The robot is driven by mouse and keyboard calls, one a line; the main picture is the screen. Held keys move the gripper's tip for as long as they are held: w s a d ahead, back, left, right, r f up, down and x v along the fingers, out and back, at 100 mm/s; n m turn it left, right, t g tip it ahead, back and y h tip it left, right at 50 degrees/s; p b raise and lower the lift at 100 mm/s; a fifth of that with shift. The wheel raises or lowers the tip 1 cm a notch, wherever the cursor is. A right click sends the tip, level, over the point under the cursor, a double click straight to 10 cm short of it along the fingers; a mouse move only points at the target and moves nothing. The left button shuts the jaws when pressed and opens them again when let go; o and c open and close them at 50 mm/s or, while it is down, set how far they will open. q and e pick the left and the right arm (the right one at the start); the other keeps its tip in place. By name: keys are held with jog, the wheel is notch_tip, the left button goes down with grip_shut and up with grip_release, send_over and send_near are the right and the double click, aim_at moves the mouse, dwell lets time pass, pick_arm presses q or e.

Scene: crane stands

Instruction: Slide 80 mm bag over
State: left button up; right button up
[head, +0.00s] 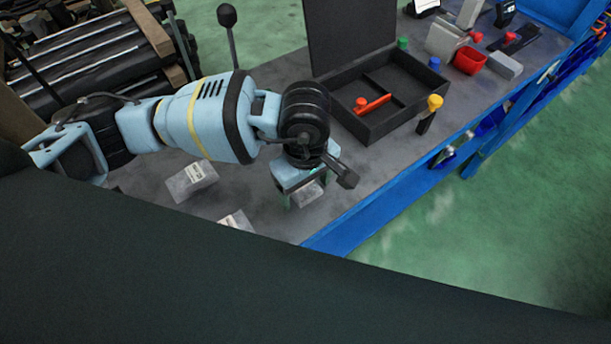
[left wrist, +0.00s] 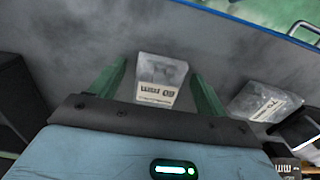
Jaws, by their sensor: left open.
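The 80 mm bag (left wrist: 160,78) is a small clear bag with a white label, lying flat on the grey bench top. In the left wrist view its label reads upside down. My left gripper (left wrist: 158,72) is open, with one green finger on each side of the bag and a gap at both sides. In the head view the gripper (head: 307,190) points down at the bench, and part of the bag (head: 308,195) shows below it. Whether the fingertips touch the bench is unclear. My right gripper is not in view.
Other labelled bags lie nearby, one at left (head: 190,180) and one nearer (head: 237,221). A bag marked 70 (left wrist: 264,103) lies right of the gripper in the wrist view. An open black case (head: 385,125) with a red-orange tool stands behind. The blue bench edge (head: 345,227) is close.

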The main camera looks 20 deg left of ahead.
pick_arm(q)
jog(key=shift+c, duration=0.5)
jog(key=c, duration=1.1)
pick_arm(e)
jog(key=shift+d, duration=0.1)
pick_arm(q)
jog(key=shift+w, duration=0.1)
